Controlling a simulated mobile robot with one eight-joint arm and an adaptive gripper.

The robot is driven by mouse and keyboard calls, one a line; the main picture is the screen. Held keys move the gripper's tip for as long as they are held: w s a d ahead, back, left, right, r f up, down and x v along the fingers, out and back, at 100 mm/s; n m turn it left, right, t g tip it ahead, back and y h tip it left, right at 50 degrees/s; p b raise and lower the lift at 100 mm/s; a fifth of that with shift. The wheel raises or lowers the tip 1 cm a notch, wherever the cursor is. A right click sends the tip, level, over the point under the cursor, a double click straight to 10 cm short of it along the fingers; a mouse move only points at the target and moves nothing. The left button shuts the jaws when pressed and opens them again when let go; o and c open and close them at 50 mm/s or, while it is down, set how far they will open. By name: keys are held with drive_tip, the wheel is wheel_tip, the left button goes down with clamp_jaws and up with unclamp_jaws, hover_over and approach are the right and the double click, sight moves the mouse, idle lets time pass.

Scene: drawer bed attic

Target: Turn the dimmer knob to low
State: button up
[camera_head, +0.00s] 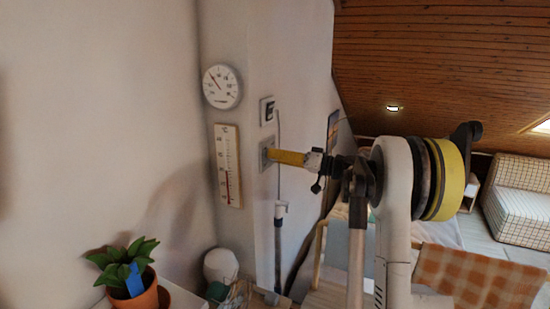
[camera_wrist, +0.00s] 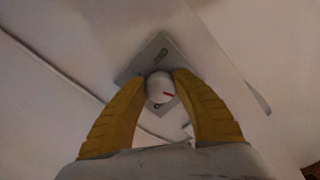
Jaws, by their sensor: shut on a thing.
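The dimmer knob (camera_wrist: 160,88) is a round white knob with a short red mark, on a grey square plate (camera_wrist: 143,60) fixed to the wall. In the head view my gripper (camera_head: 272,155) reaches left to the wall plate (camera_head: 266,150). There the yellow fingers hide the knob. Small dark markings show on the plate above and below the knob, too blurred to read.
A round dial gauge (camera_head: 222,87) and a wooden thermometer (camera_head: 228,165) hang left of the plate. A small panel (camera_head: 267,111) sits above it. A pipe (camera_head: 279,240) runs below. A potted plant (camera_head: 142,292) stands at lower left.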

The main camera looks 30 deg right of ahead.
drive_tip(key=shift+n, duration=2.2)
drive_tip(key=o, duration=1.2)
drive_tip(key=shift+w, duration=0.1)
drive_tip(key=v, duration=1.2)
drive_tip(key=shift+r, duration=0.1)
